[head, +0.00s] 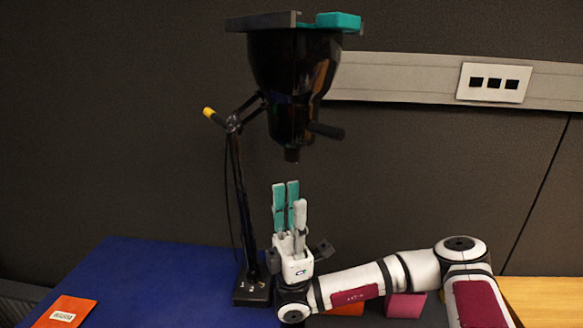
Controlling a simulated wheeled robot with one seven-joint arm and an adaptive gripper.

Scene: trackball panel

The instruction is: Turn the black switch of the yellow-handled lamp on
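The lamp has a black stand (239,195) with a yellow-tipped handle (209,113) at its upper joint. Its large black head (292,80) hangs at the top middle, with a dark side handle (327,130) and a short black stub (292,155) underneath. Its black base (252,290) stands on the blue surface, with small light marks on it. I cannot tell which part is the black switch or its state. My gripper (287,185) points up, with teal and pale fingers, below the lamp head and right of the stand, apart from the head. Its opening is unclear from this angle.
An orange block (75,305) with a white label lies on the blue surface (150,275) at left. A crimson block (405,304) is partly hidden behind my arm. A wall rail with a socket plate (494,83) runs behind. The blue surface's middle left is clear.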

